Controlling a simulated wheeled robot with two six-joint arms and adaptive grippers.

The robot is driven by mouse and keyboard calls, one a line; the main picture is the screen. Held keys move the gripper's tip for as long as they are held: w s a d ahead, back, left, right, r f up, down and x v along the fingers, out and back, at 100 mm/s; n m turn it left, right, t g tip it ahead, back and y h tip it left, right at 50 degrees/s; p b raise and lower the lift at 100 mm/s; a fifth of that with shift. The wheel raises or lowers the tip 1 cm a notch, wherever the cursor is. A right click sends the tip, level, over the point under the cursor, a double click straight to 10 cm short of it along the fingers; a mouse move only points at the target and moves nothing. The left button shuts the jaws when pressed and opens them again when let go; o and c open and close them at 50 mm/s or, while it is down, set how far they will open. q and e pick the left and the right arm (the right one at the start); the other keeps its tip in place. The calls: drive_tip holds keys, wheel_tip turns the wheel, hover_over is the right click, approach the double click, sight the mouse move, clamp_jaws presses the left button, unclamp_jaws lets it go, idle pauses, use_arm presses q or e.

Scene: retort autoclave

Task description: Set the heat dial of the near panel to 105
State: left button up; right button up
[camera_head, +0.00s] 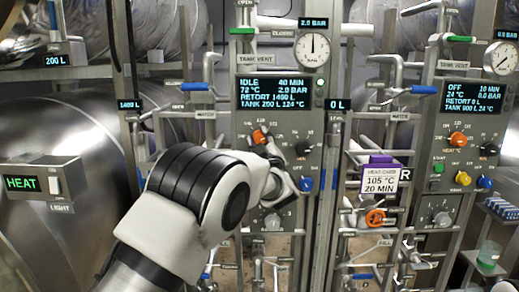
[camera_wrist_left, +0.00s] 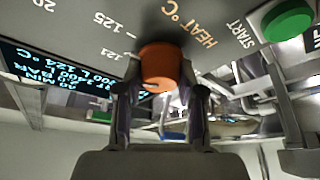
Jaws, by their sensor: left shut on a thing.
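The near panel (camera_head: 280,110) stands in the middle of the head view. Its orange heat dial (camera_head: 259,135) is on the left under the display, partly hidden by my gripper. My left gripper (camera_head: 267,143) is shut on this dial. In the left wrist view the dial (camera_wrist_left: 160,66) sits between the two fingers (camera_wrist_left: 160,92), below the HEAT °C lettering. Scale marks 125 and 121 show to its left; the dial's pointer is not clear. The display (camera_head: 276,91) reads IDLE, 40 MIN, 72 °C, 2.0 BAR. My right gripper is not in view.
A purple-topped card (camera_head: 381,178) reads 105 °C, 20 MIN. A black knob (camera_head: 303,148) and a blue knob (camera_head: 305,184) are close to my gripper. A green START button (camera_wrist_left: 287,20) shows in the wrist view. A second panel (camera_head: 470,125) stands at right.

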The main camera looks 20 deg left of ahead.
use_arm(q)
drive_tip(key=shift+f+n+g+y+b, duration=0.15)
drive_tip(key=shift+n+g+y+b, duration=0.3)
drive_tip(key=shift+n, duration=0.75)
drive_tip(key=shift+n+g+b, duration=0.3)
drive_tip(key=shift+n+g, duration=0.25)
drive_tip(key=shift+n, duration=0.65)
drive_tip(key=n+g, duration=0.1)
drive_tip(key=n, duration=0.2)
drive_tip(key=shift+n+g, duration=0.3)
drive_tip(key=shift+n, duration=0.1)
drive_tip(key=n+g, duration=0.1)
drive_tip(key=n, duration=0.2)
drive_tip(key=shift+n+h+p, duration=0.3)
drive_tip(key=shift+h, duration=0.05)
drive_tip(key=n, duration=0.2)
drive_tip(key=n+g+h+p, duration=0.1)
drive_tip(key=shift+r+n+h, duration=0.2)
drive_tip(key=shift+n+h, duration=0.1)
drive_tip(key=shift+n, duration=0.1)
drive_tip(key=n+h, duration=0.1)
drive_tip(key=n, duration=0.1)
drive_tip(key=shift+n+g, duration=0.3)
drive_tip(key=shift+n+h, duration=0.9)
drive_tip(key=shift+n, duration=0.2)
